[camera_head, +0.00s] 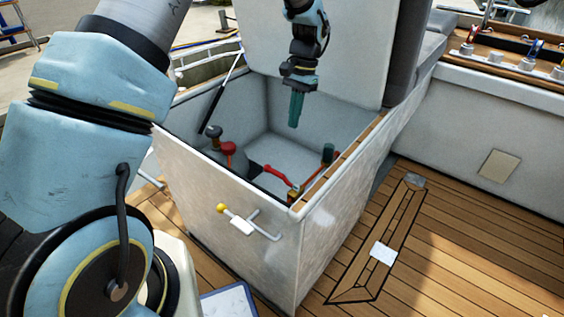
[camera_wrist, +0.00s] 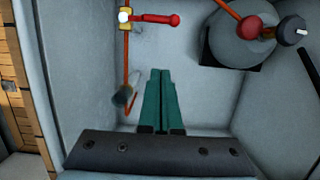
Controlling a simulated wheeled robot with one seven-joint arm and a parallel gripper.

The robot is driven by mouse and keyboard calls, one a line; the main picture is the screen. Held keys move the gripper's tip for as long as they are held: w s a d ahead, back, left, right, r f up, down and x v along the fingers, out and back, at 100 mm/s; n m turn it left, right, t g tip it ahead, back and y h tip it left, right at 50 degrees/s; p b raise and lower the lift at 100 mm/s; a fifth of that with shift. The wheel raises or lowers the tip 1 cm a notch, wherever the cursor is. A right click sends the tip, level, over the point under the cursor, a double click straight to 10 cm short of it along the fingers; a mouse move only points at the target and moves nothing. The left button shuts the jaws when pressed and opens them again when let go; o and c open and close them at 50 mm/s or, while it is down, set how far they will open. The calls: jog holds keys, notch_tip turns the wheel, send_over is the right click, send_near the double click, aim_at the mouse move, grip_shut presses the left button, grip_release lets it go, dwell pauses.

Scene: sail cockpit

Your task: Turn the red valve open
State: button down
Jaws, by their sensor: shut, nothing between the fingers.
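The red valve's lever (camera_head: 280,173) lies low inside the open locker in the head view, joined to a small brass body (camera_head: 293,192). In the wrist view the red lever (camera_wrist: 160,19) points right from the brass body (camera_wrist: 126,18) on a thin orange pipe. My gripper (camera_head: 294,122) hangs fingers-down over the locker, above and apart from the valve. Its green fingers (camera_wrist: 161,74) are shut together with nothing between them. In the wrist view the lever is beyond the fingertips, near the top edge.
The locker's front wall (camera_head: 235,215) and wooden-trimmed rim (camera_head: 345,160) surround the space. A grey tank (camera_wrist: 240,42) with a red cap (camera_wrist: 250,27) and black knob (camera_wrist: 289,34) stands inside. A dark cylinder (camera_wrist: 122,97) is left of my fingers. The raised lid (camera_head: 345,60) stands behind my gripper.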

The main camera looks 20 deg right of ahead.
aim_at(281, 177)
jog(key=s+a+f+b, duration=0.2)
jog(key=a+f, duration=0.3)
jog(key=f, duration=0.5)
jog(key=shift+s+a+f, duration=0.25)
jog(key=shift+s+a, duration=0.1)
jog(key=shift+s, duration=0.1)
